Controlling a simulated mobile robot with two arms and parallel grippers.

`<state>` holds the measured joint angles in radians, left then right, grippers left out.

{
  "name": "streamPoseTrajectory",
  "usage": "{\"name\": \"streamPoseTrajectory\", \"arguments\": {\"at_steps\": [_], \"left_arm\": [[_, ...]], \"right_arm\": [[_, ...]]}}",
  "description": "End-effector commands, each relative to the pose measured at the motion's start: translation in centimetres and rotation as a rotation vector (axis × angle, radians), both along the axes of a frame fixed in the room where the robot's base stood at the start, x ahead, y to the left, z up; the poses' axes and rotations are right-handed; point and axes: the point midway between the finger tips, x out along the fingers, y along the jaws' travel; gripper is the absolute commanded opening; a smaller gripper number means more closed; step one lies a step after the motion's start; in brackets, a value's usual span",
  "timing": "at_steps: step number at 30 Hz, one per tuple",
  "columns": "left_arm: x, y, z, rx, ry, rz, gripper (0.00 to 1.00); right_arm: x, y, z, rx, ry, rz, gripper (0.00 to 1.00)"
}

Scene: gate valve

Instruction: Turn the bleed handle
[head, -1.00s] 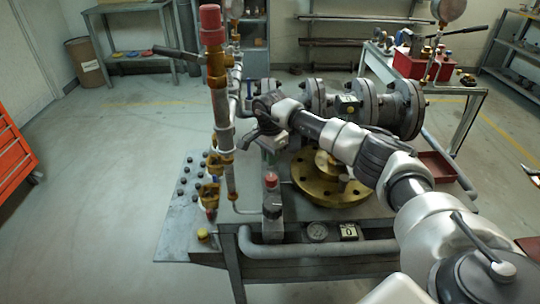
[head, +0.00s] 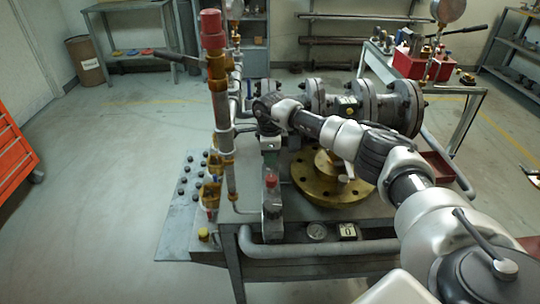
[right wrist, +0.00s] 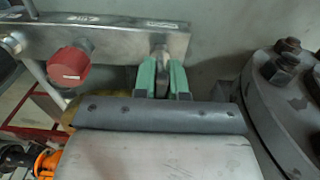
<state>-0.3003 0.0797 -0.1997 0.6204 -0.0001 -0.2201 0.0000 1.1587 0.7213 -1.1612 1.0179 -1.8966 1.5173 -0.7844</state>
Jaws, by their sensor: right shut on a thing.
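My right gripper (head: 270,156) points down over the bench, behind the grey metal block (head: 272,208) with a red knob (head: 271,181). In the right wrist view its two green fingertips (right wrist: 163,78) are shut on a small grey metal handle (right wrist: 161,58) at the block's side. Most of this handle is hidden between the fingers and behind the grey gripper body. The labelled block (right wrist: 110,38) and its red knob (right wrist: 68,66) show to the left of the fingers. My left gripper is not in view.
A vertical pipe with a red cap (head: 211,28) and brass valves stands just left of my gripper. A large flanged grey valve body (head: 400,108) lies behind my arm. A brass flange (head: 325,190) sits on the bench below the arm. The floor at left is clear.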

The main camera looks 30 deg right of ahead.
Motion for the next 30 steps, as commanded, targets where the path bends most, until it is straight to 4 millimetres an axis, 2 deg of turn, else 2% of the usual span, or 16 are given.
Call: {"name": "streamPoseTrajectory", "arguments": {"at_steps": [15, 16, 21, 30], "left_arm": [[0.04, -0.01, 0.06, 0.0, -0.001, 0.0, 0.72], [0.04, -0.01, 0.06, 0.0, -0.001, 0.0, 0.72], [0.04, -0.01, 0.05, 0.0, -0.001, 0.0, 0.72], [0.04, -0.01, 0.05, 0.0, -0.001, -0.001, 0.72]], "right_arm": [[0.05, -0.1, 0.12, -0.002, -0.003, -0.025, 0.0], [0.05, -0.1, 0.12, -0.002, -0.003, -0.025, 0.13], [0.05, -0.08, 0.09, -0.001, -0.002, -0.023, 0.37], [0.01, -0.02, 0.03, -0.001, -0.001, -0.021, 0.37]]}}
